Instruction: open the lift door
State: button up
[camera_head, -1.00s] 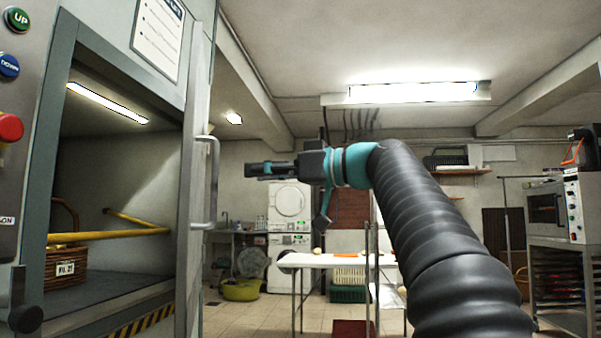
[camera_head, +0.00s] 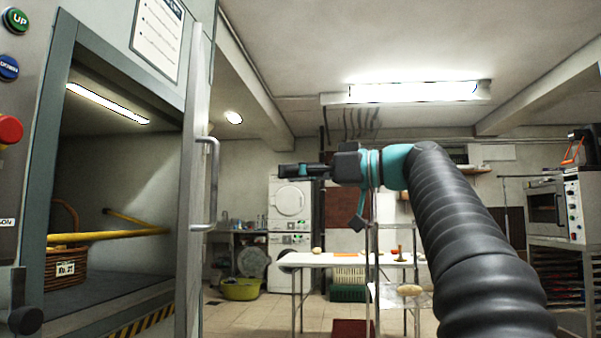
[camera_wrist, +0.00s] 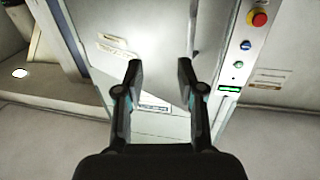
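The lift door (camera_head: 195,150) stands swung open and shows nearly edge-on in the head view, with its grey bar handle (camera_head: 213,185) on the right side. The lift opening beside it is uncovered, and a wicker basket (camera_head: 85,272) and a yellow bar (camera_head: 110,234) show inside. My gripper (camera_head: 284,171) points left, to the right of the handle and apart from it. In the wrist view my gripper (camera_wrist: 158,85) has its two fingers spread with nothing held between them. A pale labelled panel lies beyond the fingers; I cannot tell which face it is.
The lift control panel (camera_head: 15,100) is at the far left; its red button (camera_wrist: 258,19) also shows in the wrist view. A white table (camera_head: 340,260) stands at the back, with an oven (camera_head: 553,208) on the right. Tiled floor shows between the door and table.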

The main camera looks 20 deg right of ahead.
jog(key=shift+s+d, duration=0.1)
jog(key=shift+d, duration=0.25)
